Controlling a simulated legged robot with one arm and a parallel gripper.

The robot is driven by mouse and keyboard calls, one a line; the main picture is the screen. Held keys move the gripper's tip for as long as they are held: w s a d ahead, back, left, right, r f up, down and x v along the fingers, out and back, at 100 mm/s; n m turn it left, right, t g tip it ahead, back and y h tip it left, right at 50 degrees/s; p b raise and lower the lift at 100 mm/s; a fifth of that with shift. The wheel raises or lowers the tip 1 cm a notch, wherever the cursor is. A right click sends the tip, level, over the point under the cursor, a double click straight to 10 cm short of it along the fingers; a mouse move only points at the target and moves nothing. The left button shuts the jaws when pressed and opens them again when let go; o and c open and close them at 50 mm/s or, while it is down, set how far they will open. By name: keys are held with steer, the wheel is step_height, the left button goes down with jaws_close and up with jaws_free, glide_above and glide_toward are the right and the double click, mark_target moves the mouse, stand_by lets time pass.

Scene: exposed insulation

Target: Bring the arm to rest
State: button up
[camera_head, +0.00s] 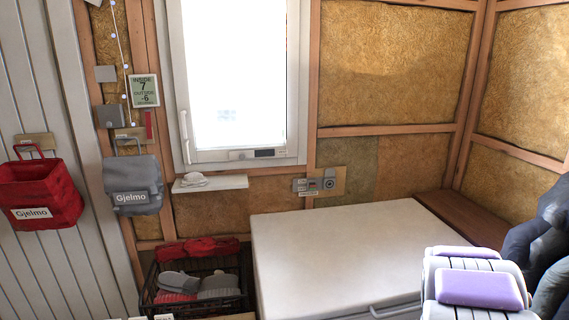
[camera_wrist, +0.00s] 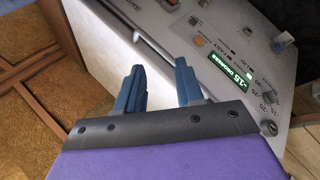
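My gripper (camera_wrist: 159,66) shows in the wrist view as two blue fingers with a clear gap between them and nothing held. Its purple and dark grey body fills the bottom of that view. Beyond the fingers is a white appliance with a control panel (camera_wrist: 232,70), a lit green display, a knob and small buttons. I cannot tell how far the fingertips are from it. In the head view, purple and grey parts of my arm (camera_head: 478,288) are at the lower right; the fingers do not show there.
A white chest with a closed lid (camera_head: 340,250) stands in front. A dark crate (camera_head: 197,303) with slippers is left of it. A red bag (camera_head: 40,193) and a grey bag (camera_head: 133,186) hang at left. A small shelf (camera_head: 210,184) sits under the window (camera_head: 240,80).

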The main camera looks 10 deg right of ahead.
steer(key=s+a+r+m+g+y, duration=0.2)
steer(key=s+a+r, duration=0.1)
steer(key=s+a, duration=0.7)
steer(key=s+a+r+m+g+y, duration=0.1)
steer(key=s+a+r+m+g, duration=0.2)
steer(key=s+a, duration=0.8)
steer(key=s+a+r+m+g+y, duration=0.2)
steer(key=s+a+r, duration=0.2)
steer(key=s+a, duration=0.7)
steer(key=a, duration=0.4)
steer(key=shift+r+m+g+y, duration=0.2)
steer(key=shift+m+g+y, duration=0.1)
steer(key=shift+m, duration=0.1)
steer(key=shift+w, duration=0.1)
